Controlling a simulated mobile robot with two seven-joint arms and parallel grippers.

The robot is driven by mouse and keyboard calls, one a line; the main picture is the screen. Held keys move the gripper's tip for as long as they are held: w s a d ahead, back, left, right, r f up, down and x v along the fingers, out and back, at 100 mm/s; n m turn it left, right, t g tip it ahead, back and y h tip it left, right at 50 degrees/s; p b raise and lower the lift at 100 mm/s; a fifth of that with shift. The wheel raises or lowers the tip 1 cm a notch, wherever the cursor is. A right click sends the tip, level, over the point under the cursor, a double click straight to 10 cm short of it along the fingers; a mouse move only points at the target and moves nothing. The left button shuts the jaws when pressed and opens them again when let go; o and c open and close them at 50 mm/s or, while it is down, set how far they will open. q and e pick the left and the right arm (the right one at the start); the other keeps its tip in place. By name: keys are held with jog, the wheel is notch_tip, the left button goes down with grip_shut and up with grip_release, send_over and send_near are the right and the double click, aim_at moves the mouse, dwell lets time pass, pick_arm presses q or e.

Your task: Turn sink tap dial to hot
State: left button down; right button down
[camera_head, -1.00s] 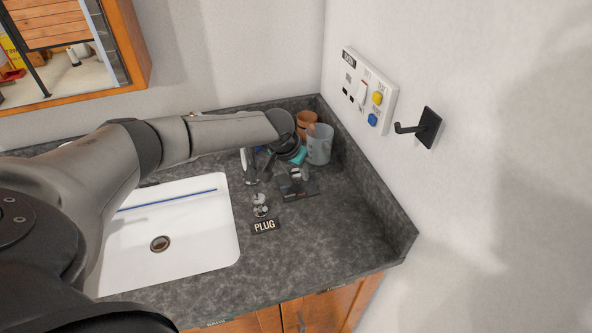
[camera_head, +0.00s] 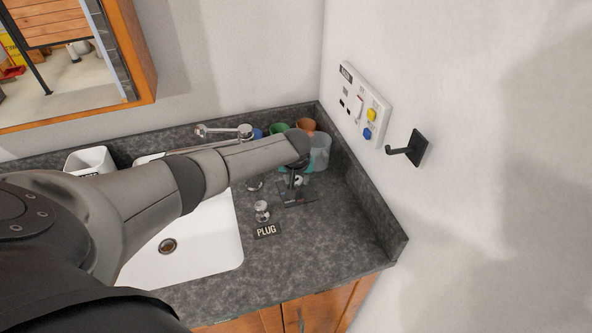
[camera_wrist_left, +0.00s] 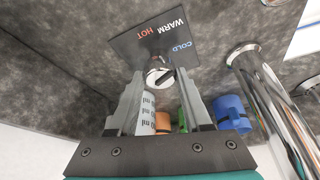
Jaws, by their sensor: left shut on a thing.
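The tap dial (camera_wrist_left: 160,75) is a small chrome knob on the counter beside a dark label plate (camera_wrist_left: 143,42) reading COLD, WARM, HOT. The plate also shows in the head view (camera_head: 291,201), with the dial mostly hidden there. My left gripper (camera_wrist_left: 160,84) points down at the dial, its two fingers on either side of it and shut on it. In the head view the left gripper (camera_head: 296,183) is small and partly covered by my arm. I cannot tell surely which word the dial points to. My right gripper is out of view.
The chrome tap (camera_head: 225,132) stands behind the white sink (camera_head: 205,250); its pipe (camera_wrist_left: 262,90) is close to my gripper. A chrome plug knob (camera_head: 262,211) stands in front. Several cups (camera_head: 320,150) fill the back corner. A wall hook (camera_head: 412,150) juts out right.

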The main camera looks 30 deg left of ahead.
pick_arm(q)
jog(key=n, duration=0.2)
jog(key=shift+d+n+g+y+p, duration=0.15)
jog(key=shift+n+g+y+p, duration=0.15)
jog(key=shift+n+y+p, duration=0.1)
jog(key=shift+f+n+g+y, duration=0.1)
jog(key=shift+n+g+y, duration=0.2)
jog(key=shift+n, duration=0.6)
jog(key=shift+w+n+g+b, duration=0.15)
jog(key=shift+n+g+b, duration=0.25)
jog(key=shift+n, duration=0.5)
jog(key=shift+f+n+y+b, duration=0.1)
jog(key=shift+n+y+b, duration=0.2)
jog(key=shift+n+b, duration=0.5)
jog(key=n+g+b, duration=0.1)
jog(key=n+b, duration=0.1)
jog(key=shift+w+n, duration=0.1)
jog(key=shift+n, duration=0.2)
jog(key=shift+n+g+b, duration=0.6)
jog(key=shift+n+b, duration=0.6)
jog(key=shift+b, duration=0.05)
jog(key=shift+r, duration=0.2)
